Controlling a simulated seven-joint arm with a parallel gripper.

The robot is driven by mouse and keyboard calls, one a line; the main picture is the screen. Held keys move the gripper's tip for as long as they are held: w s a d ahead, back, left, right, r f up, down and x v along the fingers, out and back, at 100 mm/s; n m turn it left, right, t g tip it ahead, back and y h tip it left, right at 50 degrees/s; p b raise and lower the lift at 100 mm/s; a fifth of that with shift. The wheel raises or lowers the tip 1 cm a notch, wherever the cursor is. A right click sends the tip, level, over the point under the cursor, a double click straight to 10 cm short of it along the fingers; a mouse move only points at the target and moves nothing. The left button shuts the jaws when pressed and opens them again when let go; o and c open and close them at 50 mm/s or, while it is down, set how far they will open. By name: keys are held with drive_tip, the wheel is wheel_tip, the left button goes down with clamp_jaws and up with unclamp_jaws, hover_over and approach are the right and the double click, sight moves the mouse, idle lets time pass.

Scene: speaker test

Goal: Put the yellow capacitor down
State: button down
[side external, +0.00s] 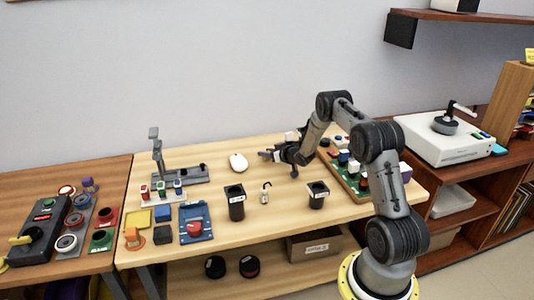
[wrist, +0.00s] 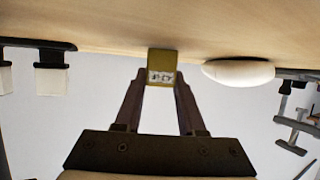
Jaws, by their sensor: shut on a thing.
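The yellow capacitor (wrist: 162,60), a small block with a printed pale label, is between my fingertips in the wrist view. My gripper (wrist: 161,82) is shut on it, with a dark finger on each side. In the side view my gripper (side external: 271,155) reaches left over the back middle of the wooden table (side external: 290,222), right of the white mouse-shaped object (side external: 238,162). The capacitor is too small to make out there. I cannot tell whether it touches the table.
Two black cups (side external: 236,203) (side external: 318,195) stand at the front of the table. A small hooked item (side external: 265,193) is between them. A green board with blocks (side external: 349,182) lies right. A grey stand (side external: 157,160) and a blue tray (side external: 196,222) are left. Bare wood surrounds the cups.

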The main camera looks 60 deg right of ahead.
drive_tip(key=shift+f, duration=0.1)
drive_tip(key=c, duration=0.5)
unclamp_jaws()
